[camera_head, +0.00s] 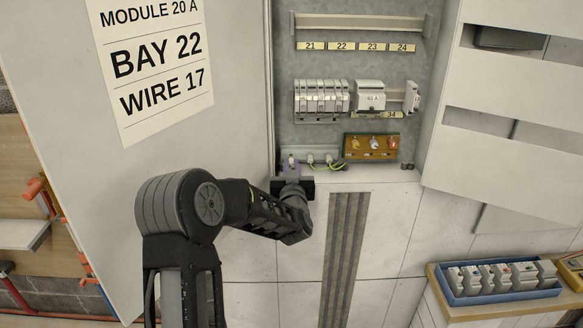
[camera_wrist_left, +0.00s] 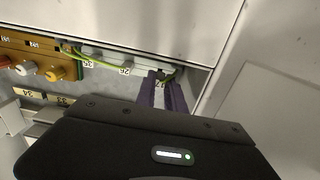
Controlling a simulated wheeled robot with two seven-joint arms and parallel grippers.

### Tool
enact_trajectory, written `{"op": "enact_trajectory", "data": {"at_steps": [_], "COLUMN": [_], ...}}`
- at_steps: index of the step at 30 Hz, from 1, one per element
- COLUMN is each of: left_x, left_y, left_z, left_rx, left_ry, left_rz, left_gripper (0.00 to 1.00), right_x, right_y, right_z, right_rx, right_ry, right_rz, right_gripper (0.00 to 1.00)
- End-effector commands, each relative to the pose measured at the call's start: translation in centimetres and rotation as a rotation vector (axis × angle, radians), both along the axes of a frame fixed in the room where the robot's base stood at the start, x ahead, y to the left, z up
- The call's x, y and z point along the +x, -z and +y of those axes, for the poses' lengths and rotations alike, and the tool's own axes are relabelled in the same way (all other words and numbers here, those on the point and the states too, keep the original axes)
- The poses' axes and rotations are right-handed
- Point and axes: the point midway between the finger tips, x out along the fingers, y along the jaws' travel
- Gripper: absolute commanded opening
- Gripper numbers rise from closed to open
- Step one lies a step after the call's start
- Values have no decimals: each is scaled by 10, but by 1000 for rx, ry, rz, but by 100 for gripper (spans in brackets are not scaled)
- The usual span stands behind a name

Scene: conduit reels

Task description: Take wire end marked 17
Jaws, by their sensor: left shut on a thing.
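My left gripper (camera_head: 291,170) reaches up to the bottom edge of the open cabinet, at its lower left corner. In the left wrist view its purple fingers (camera_wrist_left: 163,84) are shut on a wire end at the end of the row of wire entries. The fingers hide most of this wire end, and its mark is too small to read for sure. Green-yellow wires (camera_head: 338,165) lie beside it, and they show in the left wrist view (camera_wrist_left: 75,53) with small white number tags. A sign (camera_head: 155,60) reads "MODULE 20 A, BAY 22, WIRE 17". My right gripper is out of view.
A brown terminal block (camera_head: 371,147) with coloured knobs sits right of the gripper. Grey modules (camera_head: 322,97) stand on a rail above it, below an empty rail (camera_head: 358,22) with bay labels 21 to 24. A blue tray (camera_head: 505,292) of modules stands at the lower right.

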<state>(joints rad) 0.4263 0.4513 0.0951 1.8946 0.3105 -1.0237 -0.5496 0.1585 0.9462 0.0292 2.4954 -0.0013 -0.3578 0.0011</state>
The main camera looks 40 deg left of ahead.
Motion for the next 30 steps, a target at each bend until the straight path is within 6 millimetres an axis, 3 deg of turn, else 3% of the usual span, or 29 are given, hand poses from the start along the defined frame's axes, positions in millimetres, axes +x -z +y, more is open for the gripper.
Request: {"op": "enact_trajectory", "data": {"at_steps": [30], "left_x": [-46], "left_y": [0], "left_z": [-35], "left_rx": [0], "left_ry": [1], "left_rz": [0], "left_gripper": [0], "right_x": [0], "right_y": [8], "right_z": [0], "right_rx": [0], "right_ry": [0], "right_rz": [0], "right_gripper": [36]}}
